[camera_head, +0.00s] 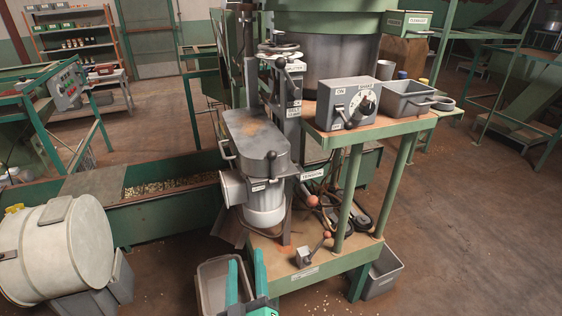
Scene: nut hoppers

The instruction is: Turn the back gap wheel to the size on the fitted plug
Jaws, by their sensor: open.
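My gripper (246,272) shows at the bottom edge, its two teal fingers apart and empty, in front of the green machine. A dark handwheel (279,48) sits high on the machine's column, beside a lever with a black knob. Dark round shapes, perhaps a wheel or coiled hose (347,226), lie low behind the table legs. I cannot tell which of these is the back gap wheel. No plug with a readable size can be made out. My gripper is well below and apart from the handwheel, touching nothing that I can see.
A grey control box (348,103) with a dial and a grey tray (405,100) stand on the side shelf. A grey bin (213,290) is left of my gripper. A pale drum (55,252) is at left. Open floor (460,230) lies to the right.

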